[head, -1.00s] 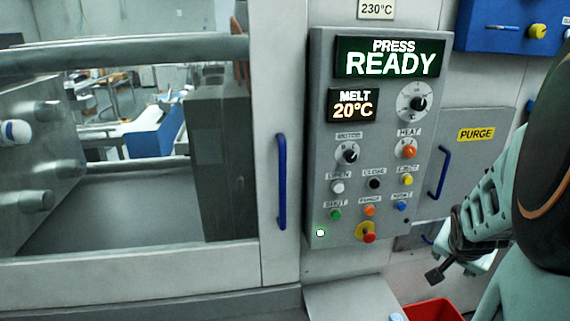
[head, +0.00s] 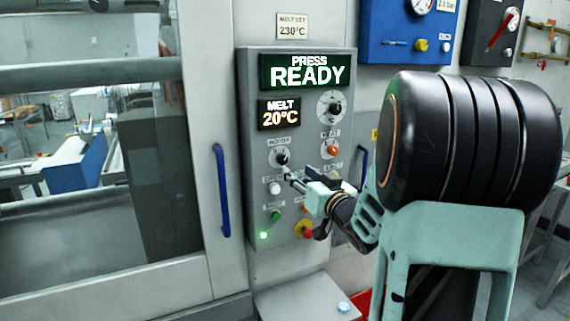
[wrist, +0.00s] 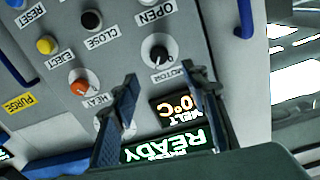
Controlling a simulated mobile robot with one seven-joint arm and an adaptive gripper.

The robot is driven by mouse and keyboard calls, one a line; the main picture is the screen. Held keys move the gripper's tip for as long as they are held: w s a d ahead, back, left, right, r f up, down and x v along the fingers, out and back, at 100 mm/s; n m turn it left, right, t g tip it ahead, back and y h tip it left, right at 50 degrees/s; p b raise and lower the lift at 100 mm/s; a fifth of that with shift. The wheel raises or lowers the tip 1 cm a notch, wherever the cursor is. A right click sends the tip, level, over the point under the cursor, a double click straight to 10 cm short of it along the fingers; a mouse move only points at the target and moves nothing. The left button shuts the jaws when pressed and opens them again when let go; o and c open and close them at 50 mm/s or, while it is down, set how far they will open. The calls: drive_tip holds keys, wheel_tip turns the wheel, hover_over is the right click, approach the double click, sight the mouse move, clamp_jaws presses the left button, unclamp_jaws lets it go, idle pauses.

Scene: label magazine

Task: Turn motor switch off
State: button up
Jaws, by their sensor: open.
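The motor switch (head: 282,158) is a black rotary knob on a white round dial, on the grey control panel (head: 250,100) below the MELT display. It also shows in the wrist view (wrist: 158,54), ahead of the gap between my fingers, with the word MOTOR beside it. My gripper (head: 290,177) is just below and right of the knob in the head view. Its two fingers (wrist: 160,85) are apart with nothing between them. I cannot tell from the pictures whether a fingertip touches the knob.
The heat knob (head: 333,150) is orange, right of the motor switch. The open button (head: 274,188) is white, below it. A red emergency button (head: 307,232) sits lower. A blue door handle (head: 219,190) stands out left of the panel. A blue box (head: 405,32) hangs upper right.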

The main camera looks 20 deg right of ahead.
sight(284, 160)
drive_tip(key=w+p, duration=0.1)
drive_tip(key=w, duration=0.8)
drive_tip(key=shift+w+p, duration=0.2)
drive_tip(key=shift+p, duration=0.2)
drive_tip(key=shift+f, duration=0.1)
clamp_jaws()
